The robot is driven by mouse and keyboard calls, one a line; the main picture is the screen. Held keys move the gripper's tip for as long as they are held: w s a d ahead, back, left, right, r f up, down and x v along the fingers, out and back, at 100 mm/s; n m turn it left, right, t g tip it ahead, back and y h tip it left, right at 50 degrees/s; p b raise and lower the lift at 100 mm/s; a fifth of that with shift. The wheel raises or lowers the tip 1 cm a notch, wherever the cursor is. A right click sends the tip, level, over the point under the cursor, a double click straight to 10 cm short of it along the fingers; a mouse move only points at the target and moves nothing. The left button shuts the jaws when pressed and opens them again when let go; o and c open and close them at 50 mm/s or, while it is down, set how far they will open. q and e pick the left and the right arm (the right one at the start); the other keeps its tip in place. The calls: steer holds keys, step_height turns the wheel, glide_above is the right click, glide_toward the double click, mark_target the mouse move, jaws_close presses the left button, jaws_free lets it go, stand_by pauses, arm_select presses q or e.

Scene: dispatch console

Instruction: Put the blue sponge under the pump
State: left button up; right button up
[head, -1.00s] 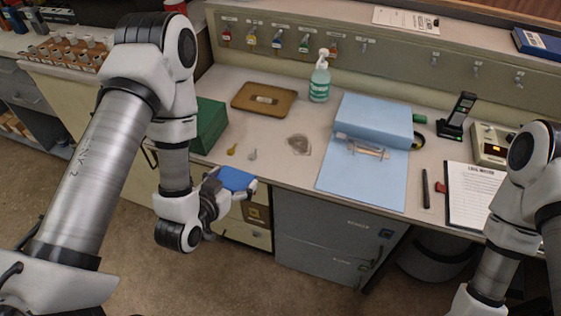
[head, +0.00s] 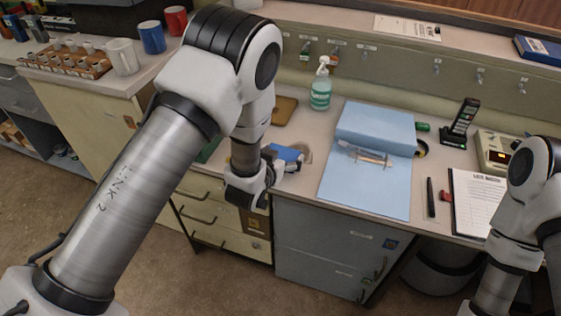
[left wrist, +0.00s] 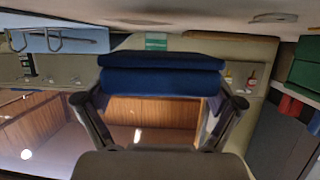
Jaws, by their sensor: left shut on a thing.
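The blue sponge (head: 288,153) is held in my left gripper (head: 278,163), above the front part of the counter. In the left wrist view the sponge (left wrist: 160,82) spans between the two fingers of the shut gripper. The pump bottle (head: 321,92), green with a white pump head, stands upright at the back of the counter, beyond and to the right of the sponge, apart from it. In the left wrist view part of the bottle (left wrist: 156,43) shows beyond the sponge. My right arm is at the right edge; its gripper is out of view.
A blue cloth (head: 362,190) with tweezers lies right of the sponge. A brown tray (head: 286,108) and a green box (head: 209,148) are partly hidden by my left arm. A clipboard (head: 478,197) and a handset (head: 459,122) are farther right. Counter around the bottle's front looks clear.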

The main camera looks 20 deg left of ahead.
arm_select(q)
steer(key=shift+s+f, duration=0.25)
steer(key=shift+f, duration=0.8)
steer(key=shift+w+a+f, duration=0.1)
steer(key=shift+f, duration=0.55)
steer(key=o, duration=0.7)
steer(key=shift+c, duration=0.2)
steer(key=d+r+v, duration=0.1)
steer(key=v, duration=0.7)
steer(key=s+a+f+n+g+y, duration=0.1)
steer(key=s+a+f+g, duration=0.2)
steer(key=s+f, duration=0.35)
steer(key=s+a+f+g, duration=0.3)
steer(key=s+f+g, duration=0.15)
steer(key=f, duration=0.25)
steer(key=s+f+g, duration=0.3)
steer(key=s, duration=0.5)
steer(key=s+a+f+g, duration=0.1)
steer(key=s+f+g, duration=0.2)
steer(key=s, duration=0.6)
steer(key=shift+s+a+f, duration=0.2)
steer(key=shift+a, duration=0.1)
